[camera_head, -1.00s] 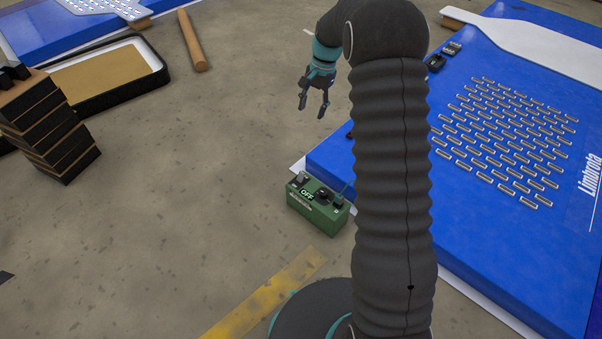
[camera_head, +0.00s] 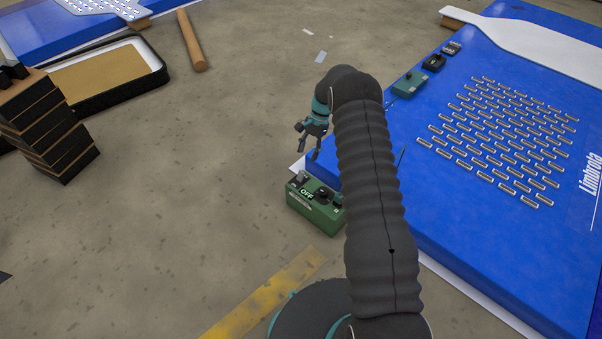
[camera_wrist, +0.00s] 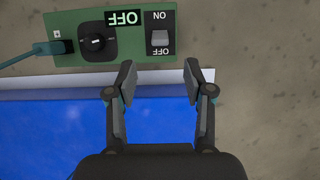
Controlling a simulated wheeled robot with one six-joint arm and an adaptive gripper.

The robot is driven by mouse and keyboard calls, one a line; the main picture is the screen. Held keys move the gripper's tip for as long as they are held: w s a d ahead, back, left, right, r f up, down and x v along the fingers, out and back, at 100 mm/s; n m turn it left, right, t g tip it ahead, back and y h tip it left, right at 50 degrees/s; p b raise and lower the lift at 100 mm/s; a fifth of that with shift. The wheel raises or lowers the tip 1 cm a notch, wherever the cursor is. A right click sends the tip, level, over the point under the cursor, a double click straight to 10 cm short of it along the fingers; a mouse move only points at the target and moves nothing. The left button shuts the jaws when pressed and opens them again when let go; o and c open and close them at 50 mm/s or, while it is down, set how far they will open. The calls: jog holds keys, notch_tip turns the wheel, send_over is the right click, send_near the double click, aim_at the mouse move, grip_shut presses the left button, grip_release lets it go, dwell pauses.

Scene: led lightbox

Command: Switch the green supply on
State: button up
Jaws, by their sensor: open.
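The green supply (camera_head: 314,207) is a green box on the floor beside the corner of the blue panel. Its display reads OFF. In the wrist view the green supply (camera_wrist: 140,58) shows upside down at the top, with a black knob (camera_wrist: 97,42) and a light grey rocker switch (camera_wrist: 160,39) between the marks ON and OFF. The switch's position is not clear. My gripper (camera_head: 309,153) is above the supply's far side in the head view. In the wrist view my gripper (camera_wrist: 157,76) is open and empty, its fingertips near the supply's edge below the switch.
The blue panel (camera_head: 430,190) with rows of small LEDs lies right of the supply. A teal box (camera_head: 409,84) and black boxes sit along its far left edge. A teal cable (camera_wrist: 33,53) plugs into the supply. Floor left of the supply is clear.

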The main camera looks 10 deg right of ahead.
aim_at(301, 172)
jog(key=x, duration=0.9)
jog(key=shift+s+f, duration=0.1)
jog(key=shift+f, duration=0.3)
grip_shut()
